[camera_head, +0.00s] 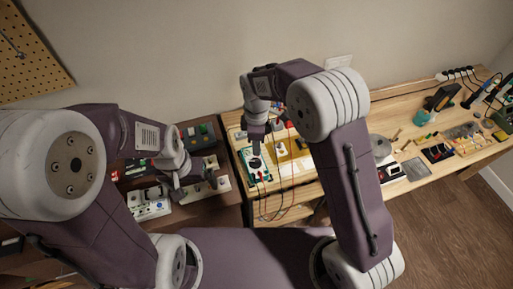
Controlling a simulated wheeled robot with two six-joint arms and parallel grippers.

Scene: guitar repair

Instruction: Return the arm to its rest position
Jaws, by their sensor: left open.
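My left arm comes in from the left, bent at the elbow. Its gripper (194,182) is open above the dark bench on the left, near the small pedal-like boxes there; I see nothing between its fingers. My right arm folds over the wooden bench in the middle. Its gripper (256,158) points down over a green-edged multimeter (246,171). Its fingertips are small and dark against the meter, so I cannot tell whether they are apart or touch it.
Black and red leads hang from the wooden bench's front. Tools, a power strip (456,74) and a round grey disc (379,146) lie to the right. A pegboard (28,62) hangs upper left.

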